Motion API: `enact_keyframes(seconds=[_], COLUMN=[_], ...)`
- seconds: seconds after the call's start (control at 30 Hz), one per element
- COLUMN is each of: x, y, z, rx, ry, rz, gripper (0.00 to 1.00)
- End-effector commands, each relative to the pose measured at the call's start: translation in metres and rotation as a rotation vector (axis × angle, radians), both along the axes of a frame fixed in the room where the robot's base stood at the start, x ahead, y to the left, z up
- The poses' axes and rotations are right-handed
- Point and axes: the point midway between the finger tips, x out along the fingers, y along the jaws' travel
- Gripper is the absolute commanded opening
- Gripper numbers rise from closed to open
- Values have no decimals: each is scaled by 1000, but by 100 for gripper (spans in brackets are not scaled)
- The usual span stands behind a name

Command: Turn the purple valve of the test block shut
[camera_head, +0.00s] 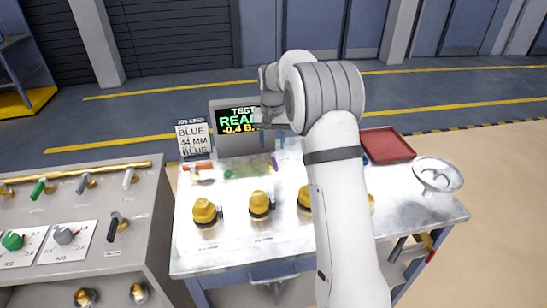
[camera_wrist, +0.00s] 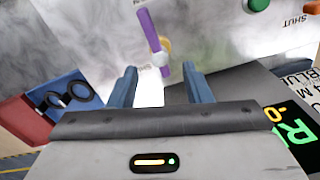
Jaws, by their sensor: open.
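The purple valve handle (camera_wrist: 152,35) is a slim bar that runs roughly up and down the wrist view. It has a pale round hub and a brass piece beside it. My gripper (camera_wrist: 160,84) is open, with one blue finger on each side of the handle's lower end. In the head view, the purple handle (camera_head: 274,164) shows as a small bit on the test block, just below my gripper (camera_head: 279,140). My arm covers part of the block there.
Green (camera_head: 230,174) and orange (camera_head: 198,166) handles lie left of the purple one. A lit screen (camera_head: 238,121) and a card (camera_head: 193,138) stand behind. Brass knobs (camera_head: 205,211) line the front.

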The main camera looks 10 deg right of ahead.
Motion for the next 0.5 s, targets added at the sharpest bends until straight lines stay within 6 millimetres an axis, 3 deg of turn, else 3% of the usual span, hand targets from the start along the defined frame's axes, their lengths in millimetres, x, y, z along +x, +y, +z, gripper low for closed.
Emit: enact_keyframes(seconds=[0.5], x=[0], y=[-1], z=[-69], rx=[0], ry=[2], rz=[-2], gripper=[45])
